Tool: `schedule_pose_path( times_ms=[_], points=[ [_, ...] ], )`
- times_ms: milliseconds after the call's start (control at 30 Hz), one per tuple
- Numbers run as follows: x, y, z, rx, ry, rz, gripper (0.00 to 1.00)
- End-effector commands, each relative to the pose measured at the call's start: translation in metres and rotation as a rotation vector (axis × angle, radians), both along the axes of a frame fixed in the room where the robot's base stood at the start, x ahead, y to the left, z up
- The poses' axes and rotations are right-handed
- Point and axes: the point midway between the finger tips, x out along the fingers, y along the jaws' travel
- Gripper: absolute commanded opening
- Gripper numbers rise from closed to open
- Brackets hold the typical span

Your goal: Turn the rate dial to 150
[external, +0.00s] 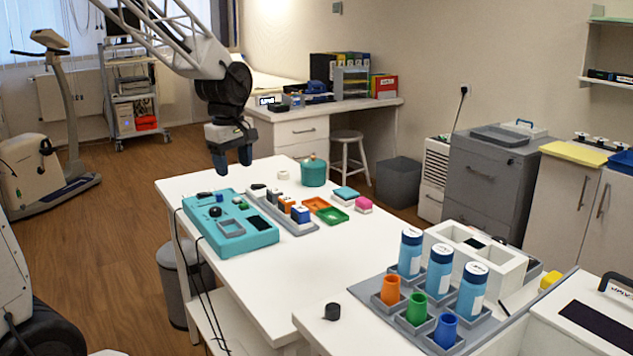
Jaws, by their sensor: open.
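A teal console (262,238) lies on the white table at its left edge. A round black dial (215,211) sits on its top face, towards the left side. Its marks and setting are too small to read. The console also carries a small blue part, a square frame and a dark panel. My gripper (233,167) hangs above and behind the console with its dark blue fingers pointing down. It is open, holds nothing and is apart from the dial.
A grey rack with several small blocks (300,214) stands right of the console. Blue bottles (439,270) and coloured cups (416,308) stand front right. The middle of the table is clear.

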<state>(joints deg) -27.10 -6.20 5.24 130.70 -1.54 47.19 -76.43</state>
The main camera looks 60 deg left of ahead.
Motion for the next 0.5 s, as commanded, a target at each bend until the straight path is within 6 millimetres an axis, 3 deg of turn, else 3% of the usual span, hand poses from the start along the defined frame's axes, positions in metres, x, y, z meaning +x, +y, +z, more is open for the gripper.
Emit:
schedule_pose_path(
  times_ms=[500],
  points=[
    [0.013,0.135,-0.075,-0.055,0.062,0.715,0.59]
  ],
)
